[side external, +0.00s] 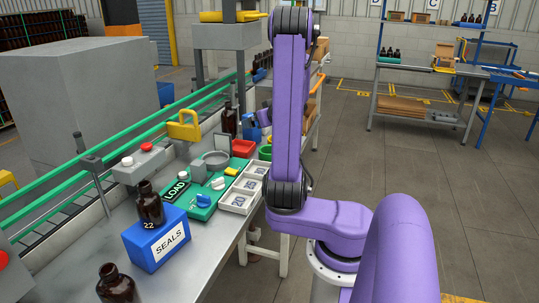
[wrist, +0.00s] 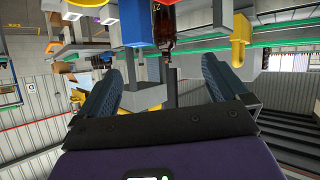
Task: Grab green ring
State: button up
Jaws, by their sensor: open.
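A small green round piece (side external: 264,152) shows beside the red bin in the side view, partly hidden behind my purple arm. I cannot tell for sure that it is the ring. My gripper (wrist: 162,68) shows in the wrist view with its two dark blue fingers spread wide and nothing between them. In the side view my gripper is mostly hidden behind the arm. No clear green ring shows in the wrist view, which looks upside down across the bench.
A green LOAD board (side external: 205,205), a white tray (side external: 237,203), a red bin (side external: 243,148) and a blue SEALS box (side external: 155,240) crowd the bench. Amber bottles (side external: 149,205) stand nearby. A conveyor with green rails (side external: 120,150) runs behind. Floor at right is open.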

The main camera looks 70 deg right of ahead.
jog(key=s+m+h, duration=0.1)
jog(key=s+m, duration=0.1)
jog(key=s, duration=0.4)
send_near(266, 150)
jog(key=shift+x, duration=2.55)
jog(key=shift+c, duration=0.3)
jog(key=c, duration=0.9)
